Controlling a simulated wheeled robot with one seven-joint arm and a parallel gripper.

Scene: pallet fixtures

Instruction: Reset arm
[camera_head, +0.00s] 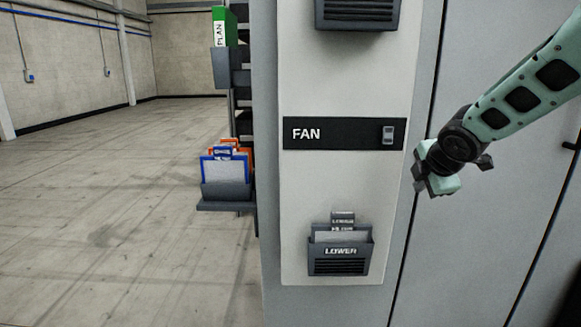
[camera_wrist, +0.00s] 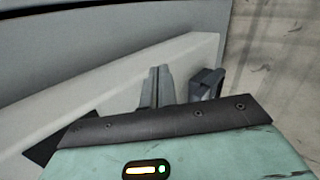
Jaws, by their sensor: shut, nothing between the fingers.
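My gripper (camera_head: 420,182) is at the end of my pale green arm, at the right of the head view. It appears just right of the light panel (camera_head: 300,215) and in front of the grey cabinet. In the wrist view, the two grey fingers (camera_wrist: 158,82) are together with nothing visible between them. The black FAN strip (camera_head: 340,134) with its small grey switch (camera_head: 388,134) is left of the gripper and slightly higher. I cannot tell the exact gap to the panel.
A dark LOWER holder (camera_head: 340,261) with papers is low on the panel; another dark holder (camera_head: 357,14) is above. A side tray (camera_head: 226,192) holds blue and orange folders, below a green PLAN binder (camera_head: 229,28). The floor (camera_head: 110,190) at left is clear.

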